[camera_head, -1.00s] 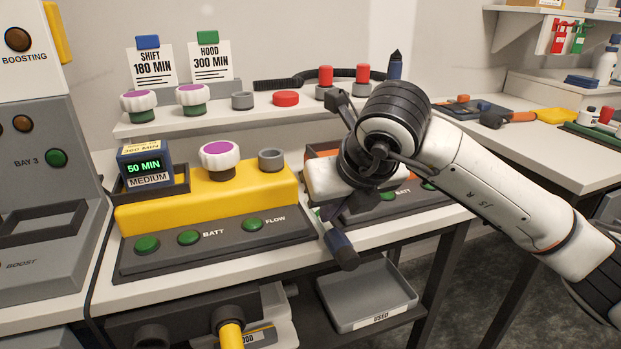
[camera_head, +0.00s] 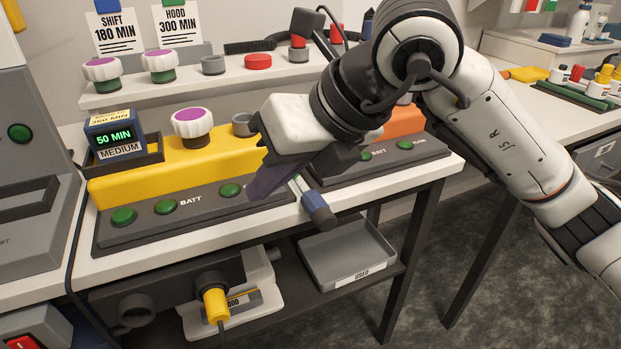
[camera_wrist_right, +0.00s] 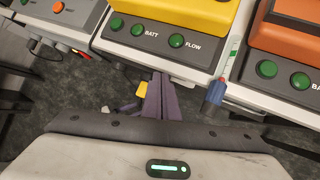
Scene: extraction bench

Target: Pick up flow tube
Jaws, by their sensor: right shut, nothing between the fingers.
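The likely flow tube (camera_head: 315,203), a pale tube with green marks and a dark blue end, lies between the yellow and orange units. Its blue end sticks out past the bench's front edge. It also shows in the wrist view (camera_wrist_right: 216,92), to the right of my fingers. My right gripper (camera_head: 262,184) is shut and empty, its purple fingers just left of the tube and in front of the yellow unit. The fingers also show in the wrist view (camera_wrist_right: 158,82), apart from the tube. The tube's far end is hidden by my gripper in the head view. My left gripper is out of view.
The yellow unit (camera_head: 120,189) with green buttons stands left of the tube, and the orange unit (camera_head: 404,120) stands right. A grey tray (camera_head: 350,252) sits on the lower shelf. A shelf with knobs and red caps runs behind.

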